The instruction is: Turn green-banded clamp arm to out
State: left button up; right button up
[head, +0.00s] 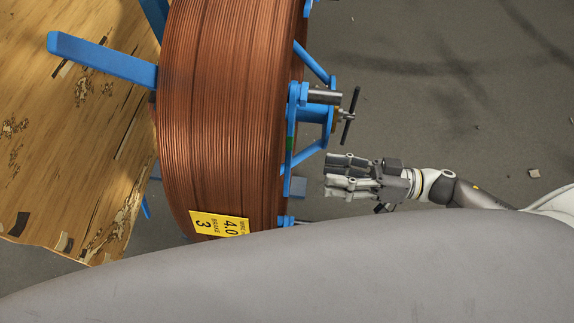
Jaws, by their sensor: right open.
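A blue clamp arm with a small green band (290,143) stands along the right side of a large copper-coloured coil (225,110). It runs roughly up and down in the picture, close against the coil's side. A blue bracket with a metal pin and a dark T-handle (349,116) sits beside its upper part. My right gripper (330,176) comes in from the right with its fingers pointing left toward the clamp arm. It is open and empty, apart from the arm, below the T-handle. My left gripper is out of view.
Blue struts (100,60) of the coil's frame stick out at the left. A worn wooden board (50,130) lies on that side. A yellow label (220,223) is on the coil's lower part. The grey floor (450,100) at the right is mostly clear, with small scraps.

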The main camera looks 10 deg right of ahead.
aim_at(287, 169)
jog(key=p+x, duration=0.1)
jog(key=x, duration=0.9)
jog(key=shift+w+a, duration=0.1)
jog(key=shift+a, duration=0.05)
grip_shut()
